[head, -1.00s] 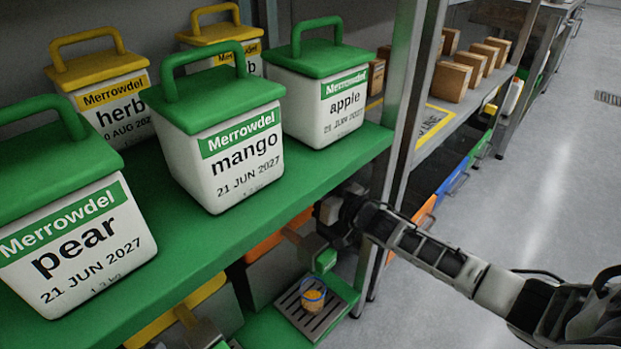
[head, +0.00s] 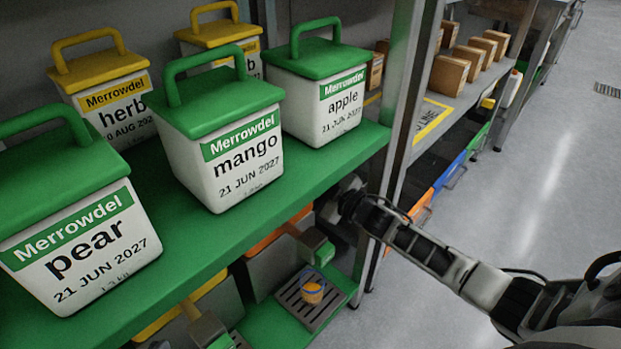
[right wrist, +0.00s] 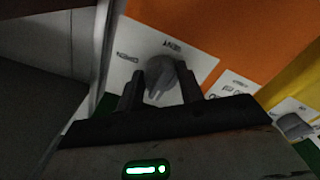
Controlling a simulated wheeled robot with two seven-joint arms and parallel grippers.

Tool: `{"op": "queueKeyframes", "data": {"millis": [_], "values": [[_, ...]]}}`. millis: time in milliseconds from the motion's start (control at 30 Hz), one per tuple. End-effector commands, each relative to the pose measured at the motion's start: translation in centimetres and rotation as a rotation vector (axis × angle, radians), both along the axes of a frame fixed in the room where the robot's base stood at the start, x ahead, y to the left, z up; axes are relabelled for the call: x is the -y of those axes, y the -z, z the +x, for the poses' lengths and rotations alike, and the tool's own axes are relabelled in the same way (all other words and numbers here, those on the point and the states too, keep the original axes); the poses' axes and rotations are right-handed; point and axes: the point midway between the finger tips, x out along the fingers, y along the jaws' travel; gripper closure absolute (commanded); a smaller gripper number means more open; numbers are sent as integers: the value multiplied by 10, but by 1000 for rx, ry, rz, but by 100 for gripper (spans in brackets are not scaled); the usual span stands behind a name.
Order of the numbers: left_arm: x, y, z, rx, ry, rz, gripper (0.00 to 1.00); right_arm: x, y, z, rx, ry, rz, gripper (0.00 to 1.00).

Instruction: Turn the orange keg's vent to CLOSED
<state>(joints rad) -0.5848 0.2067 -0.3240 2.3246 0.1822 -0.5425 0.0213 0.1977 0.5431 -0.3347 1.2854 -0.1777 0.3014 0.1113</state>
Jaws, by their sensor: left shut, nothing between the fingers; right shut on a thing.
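The orange keg (head: 262,243) stands on the lower shelf, mostly hidden under the green upper shelf in the head view. The right wrist view shows its orange face (right wrist: 235,40) close up, with a white label plate. On the plate is a grey vent knob (right wrist: 160,80), its pointed end towards the bottom of the picture. Small words sit around the knob, too blurred to read surely. My right gripper (right wrist: 161,85) is shut on the knob, one finger on each side. I cannot make out my left gripper.
The green upper shelf (head: 165,240) holds several labelled tubs, including mango (head: 235,160). A metal post (head: 400,120) stands close to my right arm. The floor at right is clear.

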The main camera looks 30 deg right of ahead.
Motion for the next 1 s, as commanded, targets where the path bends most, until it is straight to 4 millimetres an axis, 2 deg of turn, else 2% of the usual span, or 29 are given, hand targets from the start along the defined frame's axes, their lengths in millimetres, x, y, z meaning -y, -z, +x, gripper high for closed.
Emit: {"op": "queueKeyframes", "data": {"millis": [667,700,733,767,1000], "values": [[0,3,-2,-9,3,5,100,0,1,-1,17,-1,-55,86],[0,3,-2,-10,3,6,100,0,1,-1,17,-1,-55,52],[0,3,-3,-10,4,6,100,0,1,-1,17,-1,-55,43],[0,3,-3,-9,5,7,100,0,1,-1,17,-1,-54,41],[0,3,-3,-10,6,7,100,0,0,0,17,0,-53,41]]}}
